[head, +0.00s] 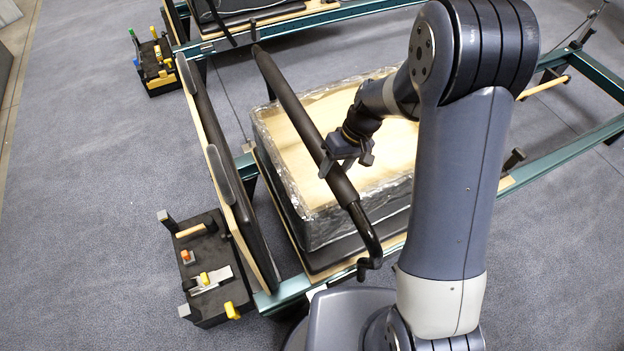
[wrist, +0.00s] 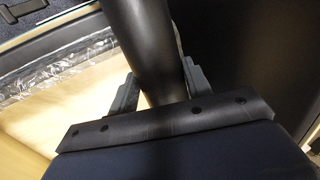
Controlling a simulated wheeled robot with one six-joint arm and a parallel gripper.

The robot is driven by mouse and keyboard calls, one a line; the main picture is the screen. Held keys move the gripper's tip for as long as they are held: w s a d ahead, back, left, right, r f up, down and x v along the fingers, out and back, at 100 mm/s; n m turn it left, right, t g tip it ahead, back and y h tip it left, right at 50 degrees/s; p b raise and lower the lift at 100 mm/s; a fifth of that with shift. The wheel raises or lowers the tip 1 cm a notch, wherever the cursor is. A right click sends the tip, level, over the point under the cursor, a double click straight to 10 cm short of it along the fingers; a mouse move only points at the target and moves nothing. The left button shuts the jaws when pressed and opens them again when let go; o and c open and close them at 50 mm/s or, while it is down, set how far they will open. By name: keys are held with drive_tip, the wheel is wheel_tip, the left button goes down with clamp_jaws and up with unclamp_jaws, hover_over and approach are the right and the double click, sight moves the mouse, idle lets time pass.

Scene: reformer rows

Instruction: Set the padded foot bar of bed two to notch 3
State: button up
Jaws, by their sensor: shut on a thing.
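The padded foot bar (head: 301,113) is a long black padded tube. It runs slantwise above the near end of the teal-framed bed, with a bent, bare lower end (head: 372,243) at the near side. My gripper (head: 343,162) is shut on the padded bar at about its middle. In the wrist view the bar (wrist: 145,45) passes between the two fingers of my gripper (wrist: 155,88). The notches that set the bar's height cannot be made out.
A box wrapped in clear film (head: 285,135) stands on the bed under the bar. An upright padded board (head: 215,150) stands left of the bar. A black tray with small parts (head: 207,300) sits on the floor at lower left, another (head: 157,83) at upper left. Carpet at left is clear.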

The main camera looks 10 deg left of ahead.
drive_tip(key=w+d+y+b, duration=0.1)
drive_tip(key=w+d, duration=0.3)
drive_tip(key=d, duration=0.4)
drive_tip(key=w+d+f+g+y, duration=0.1)
drive_tip(key=w+d, duration=0.4)
drive_tip(key=d, duration=0.2)
drive_tip(key=shift+w+d+b, duration=0.25)
drive_tip(key=shift+d+b, duration=0.1)
drive_tip(key=o, duration=1.4)
drive_tip(key=shift+c, duration=0.2)
drive_tip(key=v, duration=1)
drive_tip(key=shift+w+r+b, duration=0.2)
drive_tip(key=shift+r+b, duration=0.1)
drive_tip(key=shift+b, duration=0.1)
drive_tip(key=shift+f, duration=0.1)
